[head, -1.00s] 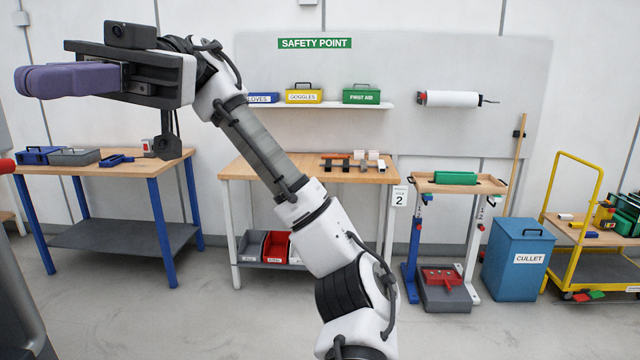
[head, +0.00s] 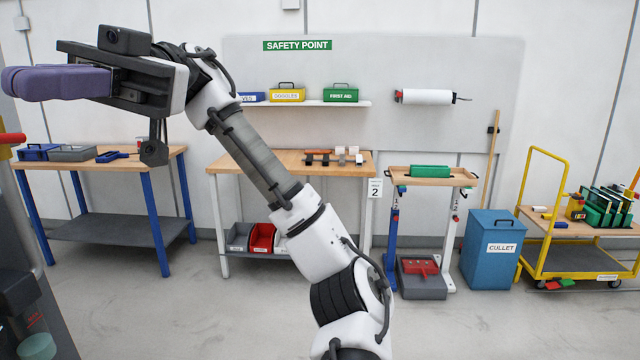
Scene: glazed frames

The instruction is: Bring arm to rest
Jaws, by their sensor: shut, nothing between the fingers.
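My gripper (head: 12,84) is at the upper left of the head view, with purple fingers pointing left. The fingers are shut with nothing between them. My white and grey arm (head: 262,165) rises from the bottom middle and slants up to the left. The gripper is in the air, and in the picture it lies above the blue-legged table (head: 110,228) at the left. It touches nothing that I can see.
A wooden bench (head: 240,162) stands behind my arm. To the right are a small stand (head: 400,181), a blue cullet bin (head: 490,268) and a yellow trolley (head: 575,262). Part of a dark machine (head: 35,300) shows at the lower left. Grey floor is open at the lower right.

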